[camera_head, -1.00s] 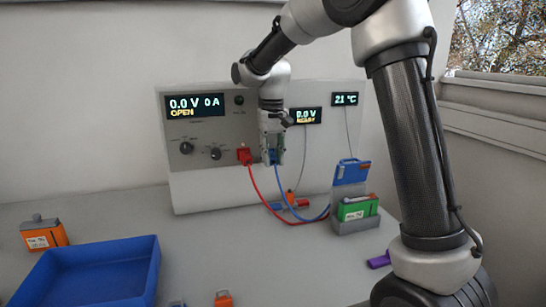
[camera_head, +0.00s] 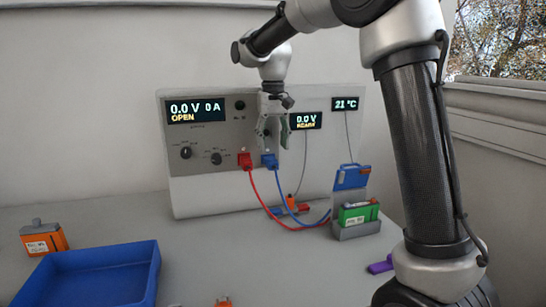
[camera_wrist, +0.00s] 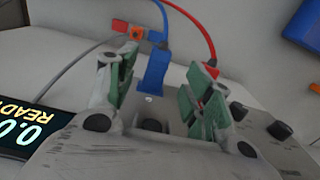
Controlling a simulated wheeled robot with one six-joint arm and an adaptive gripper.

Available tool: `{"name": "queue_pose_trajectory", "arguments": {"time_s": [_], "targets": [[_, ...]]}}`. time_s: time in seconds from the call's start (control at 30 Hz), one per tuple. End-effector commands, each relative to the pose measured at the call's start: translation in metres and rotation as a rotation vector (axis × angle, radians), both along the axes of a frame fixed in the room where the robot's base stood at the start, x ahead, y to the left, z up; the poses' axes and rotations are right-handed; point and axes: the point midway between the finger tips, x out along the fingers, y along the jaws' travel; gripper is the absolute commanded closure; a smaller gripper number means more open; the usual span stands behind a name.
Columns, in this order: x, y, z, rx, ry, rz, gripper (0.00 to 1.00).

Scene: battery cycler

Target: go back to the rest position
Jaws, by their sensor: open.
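My gripper (camera_head: 272,132) is open and empty in front of the cycler panel, above the blue plug. In the wrist view my gripper (camera_wrist: 157,95) shows its two green-padded fingers spread apart, with the blue plug (camera_wrist: 155,70) beyond and between them, apart from both pads. In the head view the blue plug (camera_head: 269,160) sits in the panel of the battery cycler (camera_head: 225,185), right of the red plug (camera_head: 244,160). The cycler display (camera_head: 195,108) reads 0.0 V, 0 A, OPEN.
A holder with a blue lid (camera_head: 350,177) and a green battery (camera_head: 358,213) stands at the right. A blue tray (camera_head: 90,285) and an orange battery (camera_head: 43,238) are at the left. Red and blue cables (camera_head: 262,197) hang from the plugs. The wall rises behind.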

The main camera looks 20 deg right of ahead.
Motion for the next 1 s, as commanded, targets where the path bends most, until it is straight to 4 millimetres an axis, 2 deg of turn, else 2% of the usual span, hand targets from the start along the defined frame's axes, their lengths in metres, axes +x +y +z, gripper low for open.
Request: {"name": "queue_pose_trajectory", "arguments": {"time_s": [0.1, 0.2, 0.37, 0.47, 0.57, 0.73, 0.9, 1.0], "targets": [[0.001, 0.000, 0.026, 0.001, -0.003, 0.000, 0.49], [0.001, 0.000, 0.042, 0.001, -0.003, 0.000, 0.49], [-0.003, -0.002, 0.057, 0.001, -0.004, 0.000, 0.49], [-0.019, -0.014, 0.066, 0.006, -0.024, -0.002, 0.49], [-0.054, -0.039, 0.073, 0.015, -0.064, -0.005, 0.49], [-0.142, -0.087, 0.070, 0.027, -0.164, -0.008, 0.49], [-0.228, -0.122, 0.040, 0.024, -0.265, -0.009, 0.49], [-0.268, -0.134, 0.016, 0.017, -0.313, -0.008, 0.49]]}}
